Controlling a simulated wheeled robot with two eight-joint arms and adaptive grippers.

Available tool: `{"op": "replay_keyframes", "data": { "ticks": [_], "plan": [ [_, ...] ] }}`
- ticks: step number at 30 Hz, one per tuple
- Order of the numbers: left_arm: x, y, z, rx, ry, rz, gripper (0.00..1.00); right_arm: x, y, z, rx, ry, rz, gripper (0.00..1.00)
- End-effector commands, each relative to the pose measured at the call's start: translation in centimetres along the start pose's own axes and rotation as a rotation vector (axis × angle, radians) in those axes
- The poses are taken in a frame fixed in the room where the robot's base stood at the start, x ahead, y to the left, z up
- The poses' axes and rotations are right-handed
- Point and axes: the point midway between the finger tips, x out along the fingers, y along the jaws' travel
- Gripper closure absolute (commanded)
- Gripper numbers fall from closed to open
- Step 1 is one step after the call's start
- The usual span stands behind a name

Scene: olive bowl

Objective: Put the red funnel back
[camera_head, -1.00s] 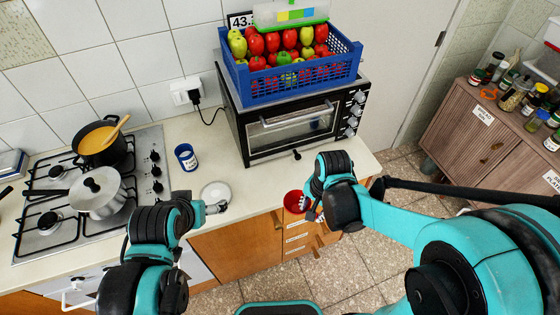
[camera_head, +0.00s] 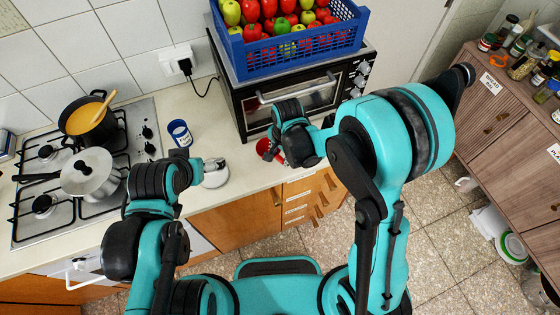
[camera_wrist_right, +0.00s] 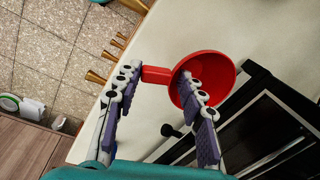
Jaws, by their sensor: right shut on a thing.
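The red funnel (camera_head: 264,146) is in my right gripper (camera_head: 269,153), near the counter's front edge by the oven. My gripper and wrist hide part of it in the head view. In the right wrist view the funnel (camera_wrist_right: 217,72) lies between the two fingers of my right gripper (camera_wrist_right: 158,92), which is shut on it. Its spout points left toward one finger and its wide cup is at the other. My left gripper (camera_head: 212,165) is by a white round object (camera_head: 216,179) on the counter. I cannot tell whether its fingers are open.
The black oven (camera_head: 300,95) carries a blue crate (camera_head: 295,58) of fruit. A blue-and-white cup (camera_head: 180,133) stands left of it. Pots sit on the stove (camera_head: 62,205) at the left. A wooden cabinet (camera_head: 500,115) with jars stands at the right.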

Motion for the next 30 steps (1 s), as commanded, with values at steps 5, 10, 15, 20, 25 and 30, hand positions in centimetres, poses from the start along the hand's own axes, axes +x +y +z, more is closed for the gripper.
{"op": "replay_keyframes", "data": {
  "ticks": [5, 10, 15, 20, 25, 30],
  "plan": [
    [0.5, 0.0, 0.4, 0.000, 0.000, 0.000, 0.12, 2.8, 0.3, 0.0, 0.000, 0.000, 0.000, 1.00],
    [0.6, 0.0, 0.4, 0.000, 0.000, 0.000, 0.12, 3.9, 0.4, 0.0, 0.000, 0.000, 0.000, 1.00],
    [0.6, 0.0, 0.4, 0.000, 0.000, 0.000, 0.12, 3.8, 0.5, 0.1, 0.000, 0.000, 0.000, 1.00],
    [0.9, 0.0, 0.6, 0.000, 0.000, 0.000, 0.12, 4.1, 0.5, 0.1, 0.000, 0.000, 0.000, 0.58],
    [0.8, 0.0, 0.6, 0.000, 0.000, 0.000, 0.12, 4.0, 0.5, 0.1, 0.000, 0.000, 0.000, 0.40],
    [0.8, 0.0, 0.5, 0.000, 0.000, 0.000, 0.12, 4.0, 0.5, 0.1, 0.000, 0.000, 0.000, 0.40]
  ]
}}
